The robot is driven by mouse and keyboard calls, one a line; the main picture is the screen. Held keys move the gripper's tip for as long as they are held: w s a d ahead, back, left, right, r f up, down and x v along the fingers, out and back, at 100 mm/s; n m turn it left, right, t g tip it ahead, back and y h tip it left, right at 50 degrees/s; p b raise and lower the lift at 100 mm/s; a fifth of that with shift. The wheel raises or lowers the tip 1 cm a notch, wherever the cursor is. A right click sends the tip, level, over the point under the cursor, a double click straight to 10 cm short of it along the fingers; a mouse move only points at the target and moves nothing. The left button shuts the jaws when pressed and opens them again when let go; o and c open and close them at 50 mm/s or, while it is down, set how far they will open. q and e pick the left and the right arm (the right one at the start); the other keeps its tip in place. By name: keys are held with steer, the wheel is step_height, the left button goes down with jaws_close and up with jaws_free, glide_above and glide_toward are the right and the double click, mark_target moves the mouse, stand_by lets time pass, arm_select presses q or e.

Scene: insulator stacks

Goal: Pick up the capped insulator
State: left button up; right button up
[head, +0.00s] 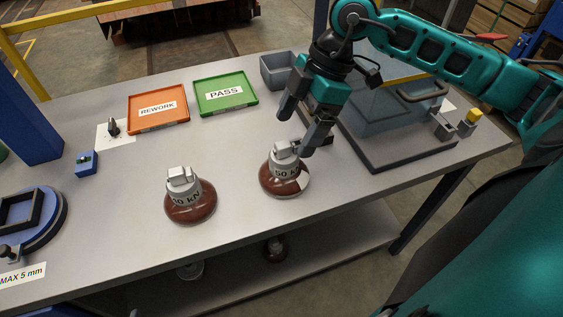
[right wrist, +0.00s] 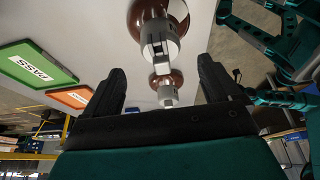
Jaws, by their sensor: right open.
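Two brown insulators with grey metal caps stand upright on the table. The right insulator (head: 272,186) has a pale patch on its skirt and a cap marked "kN", with its first digits partly unclear. The left insulator (head: 190,208) is similar, without a visible pale patch. My right gripper (head: 296,132) is open, pointing down just above the right insulator's cap, with nothing between its fingers. In the right wrist view the near insulator (right wrist: 160,42) lies beyond the open fingers, with the other insulator (right wrist: 165,92) farther off. My left gripper is not in view.
Behind are an orange REWORK tray (head: 158,122), a green PASS tray (head: 226,106) and a grey bin (head: 272,82). A grey fixture with a clear cover (head: 395,108) stands to the right. A blue round gauge (head: 50,222) sits at left. The table's front edge is close to the insulators.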

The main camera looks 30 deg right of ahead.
mark_target(286, 142)
steer(key=x, duration=0.7)
steer(key=shift+a+b, duration=0.3)
steer(key=shift+a, duration=0.05)
steer(key=shift+c, duration=0.4)
jaws_close()
